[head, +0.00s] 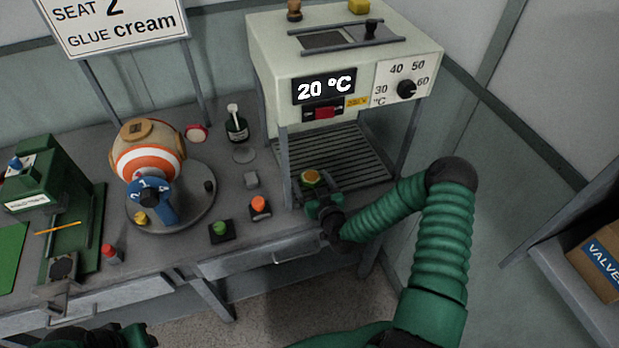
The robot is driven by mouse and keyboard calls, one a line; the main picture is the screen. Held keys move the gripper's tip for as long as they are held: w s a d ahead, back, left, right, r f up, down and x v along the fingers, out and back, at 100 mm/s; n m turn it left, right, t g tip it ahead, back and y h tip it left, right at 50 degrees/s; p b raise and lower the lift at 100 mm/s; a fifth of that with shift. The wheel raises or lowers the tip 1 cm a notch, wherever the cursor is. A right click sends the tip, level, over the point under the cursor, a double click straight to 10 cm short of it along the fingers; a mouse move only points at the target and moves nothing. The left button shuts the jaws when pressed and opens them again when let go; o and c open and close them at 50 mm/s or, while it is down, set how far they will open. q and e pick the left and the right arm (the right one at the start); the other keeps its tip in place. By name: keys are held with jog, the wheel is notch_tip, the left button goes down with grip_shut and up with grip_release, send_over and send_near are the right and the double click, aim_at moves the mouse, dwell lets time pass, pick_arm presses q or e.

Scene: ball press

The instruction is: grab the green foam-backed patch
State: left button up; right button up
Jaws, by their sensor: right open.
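A small green-topped piece on a dark square base (220,230) lies near the bench's front edge; it may be the green patch, but its foam backing cannot be made out. An orange-topped piece (260,206) lies to its right. My right gripper (318,190) is open, low over the bench in front of the heated press. A small yellow-orange and green piece (311,178) shows at its fingertips; whether they touch it is unclear. A green and black part of my left arm (135,338) shows at the bottom left, its jaws not readable.
A ball with orange and white bands (150,155) sits on a round grey stand (190,205). The press (345,65) reads 20 °C above a slatted bed (350,150). A dark bottle (237,128) and a green machine (45,185) stand on the bench.

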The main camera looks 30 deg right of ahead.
jog(key=shift+s+d+f, duration=0.1)
jog(key=shift+s+d, duration=0.05)
jog(key=shift+d, duration=0.3)
jog(key=c, duration=0.8)
jog(key=shift+a, duration=0.35)
jog(key=c, duration=0.7)
jog(key=shift+o, duration=0.2)
